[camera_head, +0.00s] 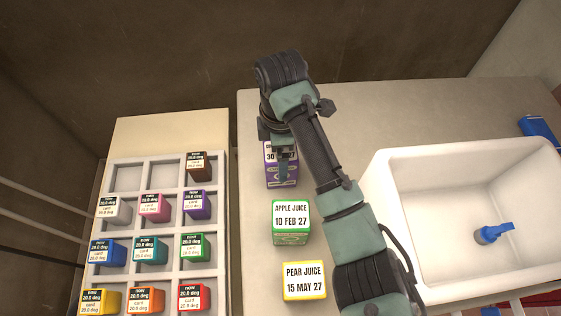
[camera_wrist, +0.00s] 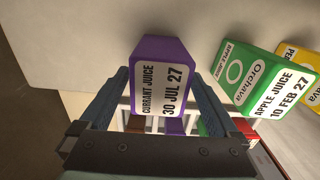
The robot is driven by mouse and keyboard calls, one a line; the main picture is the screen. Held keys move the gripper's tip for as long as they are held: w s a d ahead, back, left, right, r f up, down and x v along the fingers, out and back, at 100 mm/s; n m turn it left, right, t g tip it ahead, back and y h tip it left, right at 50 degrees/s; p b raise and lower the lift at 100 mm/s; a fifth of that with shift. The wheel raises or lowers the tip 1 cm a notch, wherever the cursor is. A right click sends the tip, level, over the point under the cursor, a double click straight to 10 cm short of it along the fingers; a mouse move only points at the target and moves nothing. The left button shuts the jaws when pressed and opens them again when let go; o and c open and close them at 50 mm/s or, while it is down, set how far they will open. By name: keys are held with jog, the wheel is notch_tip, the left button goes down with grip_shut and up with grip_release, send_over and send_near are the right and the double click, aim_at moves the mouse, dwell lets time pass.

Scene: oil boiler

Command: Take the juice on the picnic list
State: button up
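The purple currant juice carton, dated 30 JUL 27, stands on the counter in the head view (camera_head: 270,178), partly covered by my gripper (camera_head: 285,178). In the wrist view the carton (camera_wrist: 165,50) shows between the tips of my two fingers (camera_wrist: 160,78). The fingers are apart, one on each side of it; I cannot tell whether they touch it. The green apple juice carton (camera_head: 291,238), dated 10 FEB 27, and the yellow pear juice carton (camera_head: 304,265), dated 15 MAY 27, stand in a row with it. No picnic list is readable in these frames.
A grey rack (camera_head: 129,177) of several coloured blocks with small cards lies to the left. A white sink (camera_head: 381,190) with a blue-handled fitting (camera_head: 493,233) is on the right. A blue object (camera_head: 540,130) is at the far right. The back counter is clear.

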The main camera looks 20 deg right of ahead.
jog(key=shift+r, duration=0.1)
grip_shut()
